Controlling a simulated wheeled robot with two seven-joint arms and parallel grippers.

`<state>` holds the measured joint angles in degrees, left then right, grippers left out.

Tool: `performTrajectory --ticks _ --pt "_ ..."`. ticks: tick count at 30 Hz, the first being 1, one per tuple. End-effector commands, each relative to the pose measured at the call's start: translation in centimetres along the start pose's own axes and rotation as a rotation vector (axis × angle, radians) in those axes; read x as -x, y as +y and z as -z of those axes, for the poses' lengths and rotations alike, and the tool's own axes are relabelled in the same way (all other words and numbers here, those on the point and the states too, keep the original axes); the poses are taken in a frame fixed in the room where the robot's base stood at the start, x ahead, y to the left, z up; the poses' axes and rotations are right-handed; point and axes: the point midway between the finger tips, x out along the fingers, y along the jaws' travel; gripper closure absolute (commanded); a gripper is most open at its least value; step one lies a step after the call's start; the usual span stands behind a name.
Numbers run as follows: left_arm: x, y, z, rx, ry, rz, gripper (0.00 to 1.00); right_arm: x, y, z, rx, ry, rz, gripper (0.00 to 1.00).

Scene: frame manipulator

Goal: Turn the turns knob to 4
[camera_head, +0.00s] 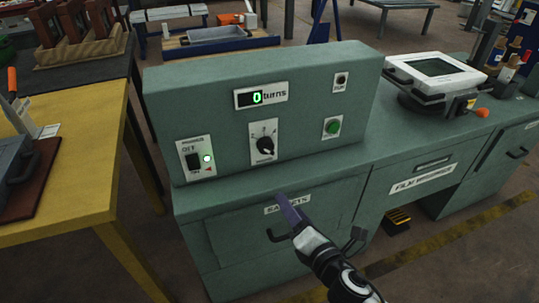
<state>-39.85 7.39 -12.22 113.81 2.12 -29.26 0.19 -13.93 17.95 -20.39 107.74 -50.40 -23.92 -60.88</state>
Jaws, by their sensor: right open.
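The turns knob (265,145) is a black dial on a white plate in the middle of the green machine's front panel. The exact number it points to is too small to read. Above it, the turns display (257,98) shows a green 0. My right gripper (288,208) comes in from the lower right and is below the knob, apart from it, in front of the drawer labelled GASKETS or similar. Its jaws are open and nothing shows between them. My left gripper is not in view.
A drawer handle (278,236) juts out near my gripper. A yellow table (75,165) stands at left.

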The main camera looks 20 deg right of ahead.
Motion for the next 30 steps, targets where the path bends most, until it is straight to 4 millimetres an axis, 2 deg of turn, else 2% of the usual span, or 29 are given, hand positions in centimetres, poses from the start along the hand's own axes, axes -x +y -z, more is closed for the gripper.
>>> performTrajectory --ticks 1,3,6,9,14,24,30 --pt "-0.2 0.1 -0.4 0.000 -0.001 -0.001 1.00 -1.2 1.6 -1.3 0.190 -0.039 -0.053 0.47" --pt "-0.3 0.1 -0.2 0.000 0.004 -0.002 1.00 -2.0 3.5 -2.6 0.420 -0.091 -0.102 0.47" --pt "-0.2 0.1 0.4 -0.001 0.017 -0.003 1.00 -2.7 5.3 -3.8 0.633 -0.146 -0.141 0.47" --pt "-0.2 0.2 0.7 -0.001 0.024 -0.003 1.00 -3.3 6.2 -4.3 0.724 -0.172 -0.154 0.47" --pt "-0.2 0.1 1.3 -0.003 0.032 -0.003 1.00 -5.3 6.7 -4.7 0.735 -0.177 -0.154 0.47" --pt "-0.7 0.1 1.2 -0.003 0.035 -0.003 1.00 -11.1 7.8 -5.1 0.731 -0.175 -0.155 0.47" --pt "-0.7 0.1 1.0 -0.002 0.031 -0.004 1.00 -12.7 8.1 -5.3 0.730 -0.173 -0.153 0.47"
